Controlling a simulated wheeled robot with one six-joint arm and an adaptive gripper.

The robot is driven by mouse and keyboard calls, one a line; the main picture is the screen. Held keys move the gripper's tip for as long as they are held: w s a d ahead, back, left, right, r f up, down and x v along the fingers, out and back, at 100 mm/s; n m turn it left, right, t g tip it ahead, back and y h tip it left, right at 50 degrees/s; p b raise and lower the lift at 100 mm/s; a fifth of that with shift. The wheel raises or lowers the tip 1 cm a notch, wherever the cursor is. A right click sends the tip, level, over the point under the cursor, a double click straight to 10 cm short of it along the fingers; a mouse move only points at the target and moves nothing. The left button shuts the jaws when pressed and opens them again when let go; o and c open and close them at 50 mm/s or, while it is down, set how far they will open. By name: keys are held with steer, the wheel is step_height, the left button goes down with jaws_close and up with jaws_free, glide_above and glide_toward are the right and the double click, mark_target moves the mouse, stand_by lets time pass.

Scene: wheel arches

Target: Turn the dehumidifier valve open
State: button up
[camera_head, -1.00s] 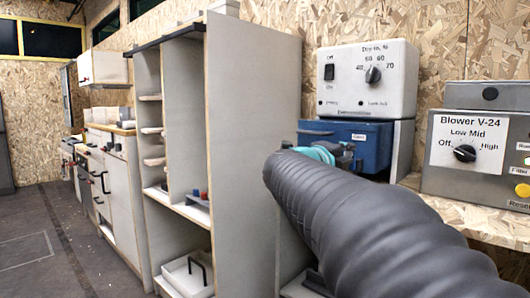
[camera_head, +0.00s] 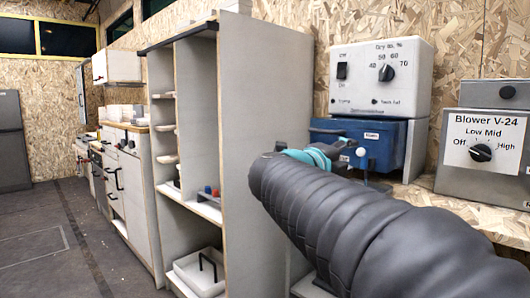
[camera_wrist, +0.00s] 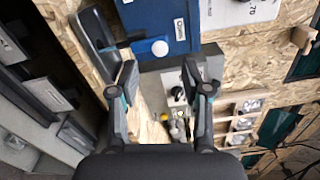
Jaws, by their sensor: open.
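The dehumidifier (camera_head: 381,78) is a white box with a dial and a switch, on top of a blue tank (camera_head: 385,145). A white ball knob (camera_head: 361,152) on a stem stands at the tank's front; I cannot tell for sure that it is the valve. My gripper (camera_head: 335,150) is close beside the knob, partly hidden behind my dark arm. In the wrist view the white ball (camera_wrist: 159,47) lies just beyond and between the open fingertips of my gripper (camera_wrist: 160,72). The fingers are apart with nothing between them, and the blue tank (camera_wrist: 160,18) is behind the ball.
The blower box (camera_head: 484,150) with its dial stands to the right on the wooden bench (camera_head: 440,205). A tall open shelf cabinet (camera_head: 265,120) stands close on the left of my arm. Free floor (camera_head: 60,240) lies at far left.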

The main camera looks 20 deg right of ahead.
steer(key=v, duration=0.6)
steer(key=shift+w, duration=0.1)
stand_by(0.4)
